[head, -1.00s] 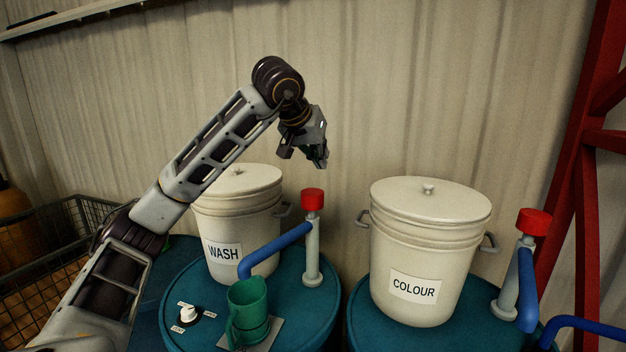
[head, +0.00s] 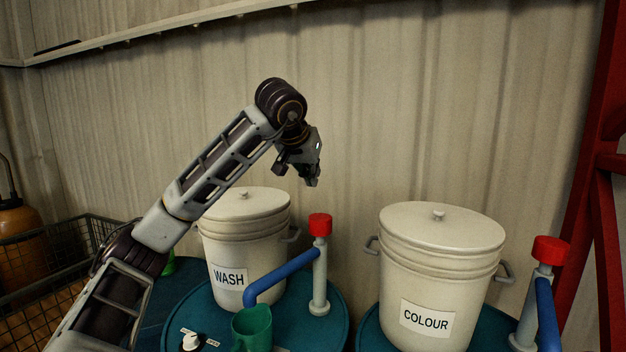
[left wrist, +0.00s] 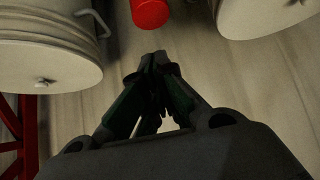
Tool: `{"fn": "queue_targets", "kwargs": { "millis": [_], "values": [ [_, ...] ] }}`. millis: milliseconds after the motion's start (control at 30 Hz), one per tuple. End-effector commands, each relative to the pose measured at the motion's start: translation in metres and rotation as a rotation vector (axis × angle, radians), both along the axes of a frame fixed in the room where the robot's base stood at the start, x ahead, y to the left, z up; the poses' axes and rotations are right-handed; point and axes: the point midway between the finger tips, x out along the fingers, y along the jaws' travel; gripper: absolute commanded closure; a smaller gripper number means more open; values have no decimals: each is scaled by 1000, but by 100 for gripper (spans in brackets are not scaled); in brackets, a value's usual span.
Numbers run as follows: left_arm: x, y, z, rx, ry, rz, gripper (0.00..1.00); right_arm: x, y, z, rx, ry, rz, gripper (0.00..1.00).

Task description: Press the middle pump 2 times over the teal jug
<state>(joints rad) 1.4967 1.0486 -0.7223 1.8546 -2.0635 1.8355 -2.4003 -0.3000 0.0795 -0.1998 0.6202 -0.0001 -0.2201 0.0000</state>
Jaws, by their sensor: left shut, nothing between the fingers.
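The middle pump has a red cap (head: 320,225) on a pale post (head: 320,285), with a blue spout (head: 280,275) slanting down to the left. The teal jug (head: 252,328) stands under the spout's end, its lower part cut off by the head view's bottom edge. My left gripper (head: 313,180) is shut and empty, pointing down above the red cap and apart from it. In the left wrist view its fingertips (left wrist: 155,58) are together, and a red cap (left wrist: 150,12) shows beyond them at the top edge. My right gripper is not in view.
A white WASH bucket (head: 245,245) stands left of the pump, and a white COLOUR bucket (head: 430,270) stands to the right. Another red-capped pump (head: 550,250) is at the far right. A dial (head: 190,341) sits left of the jug. A wire crate (head: 40,290) is at the left.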

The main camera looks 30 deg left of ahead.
Motion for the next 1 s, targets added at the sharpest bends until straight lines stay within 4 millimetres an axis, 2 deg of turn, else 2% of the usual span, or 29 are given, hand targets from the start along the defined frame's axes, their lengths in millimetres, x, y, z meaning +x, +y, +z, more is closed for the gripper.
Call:
{"fn": "queue_targets", "kwargs": {
  "millis": [733, 1000],
  "values": [
    [62, 15, -64, 0, 2, 0, 100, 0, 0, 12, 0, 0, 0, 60],
    [61, 15, -86, 0, 2, 0, 100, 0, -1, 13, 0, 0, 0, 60]
  ]
}}
